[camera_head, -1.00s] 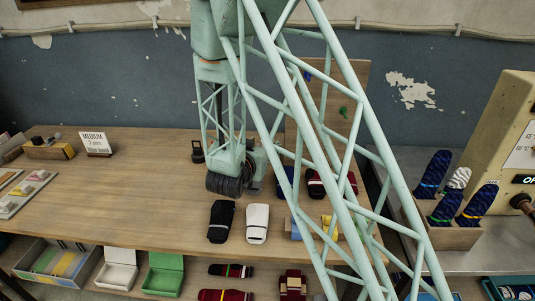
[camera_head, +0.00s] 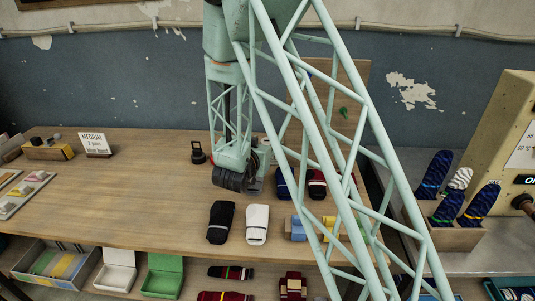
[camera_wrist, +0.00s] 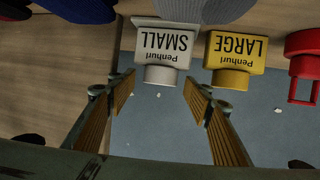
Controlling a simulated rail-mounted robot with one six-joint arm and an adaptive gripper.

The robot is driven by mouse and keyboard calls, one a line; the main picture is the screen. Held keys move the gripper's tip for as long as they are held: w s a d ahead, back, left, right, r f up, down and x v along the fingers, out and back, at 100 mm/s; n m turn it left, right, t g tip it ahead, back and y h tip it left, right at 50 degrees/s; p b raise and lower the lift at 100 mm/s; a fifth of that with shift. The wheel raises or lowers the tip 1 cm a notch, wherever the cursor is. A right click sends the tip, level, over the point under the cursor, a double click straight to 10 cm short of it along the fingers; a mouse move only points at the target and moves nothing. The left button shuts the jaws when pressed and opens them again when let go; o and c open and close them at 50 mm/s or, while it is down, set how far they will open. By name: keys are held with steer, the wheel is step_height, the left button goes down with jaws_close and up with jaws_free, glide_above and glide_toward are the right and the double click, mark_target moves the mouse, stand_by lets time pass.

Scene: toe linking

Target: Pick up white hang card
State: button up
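The white hang card (camera_wrist: 166,42), printed "Penhurl SMALL" upside down, is at the top middle of the wrist view. Its narrower white end (camera_wrist: 160,76) points down toward my gripper (camera_wrist: 157,86). My gripper is open, with its two ribbed fingers apart to the left and right of that end. No contact between fingers and card shows. I cannot make out the white card there.
A yellow "LARGE" card (camera_wrist: 236,50) stands just right of the white one, with a red tag (camera_wrist: 304,62) further right. Grey and dark rounded things lie behind. Black socks (camera_head: 220,222) and white socks (camera_head: 257,224) lie on the wooden table (camera_head: 130,190); its left middle is clear.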

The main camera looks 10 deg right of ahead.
steer(key=c, duration=1)
steer(key=shift+r, duration=0.1)
steer(key=shift+c, duration=0.2)
step_height(320, 180, up, 10)
steer(key=p, duration=0.2)
steer(key=shift+p, duration=0.4)
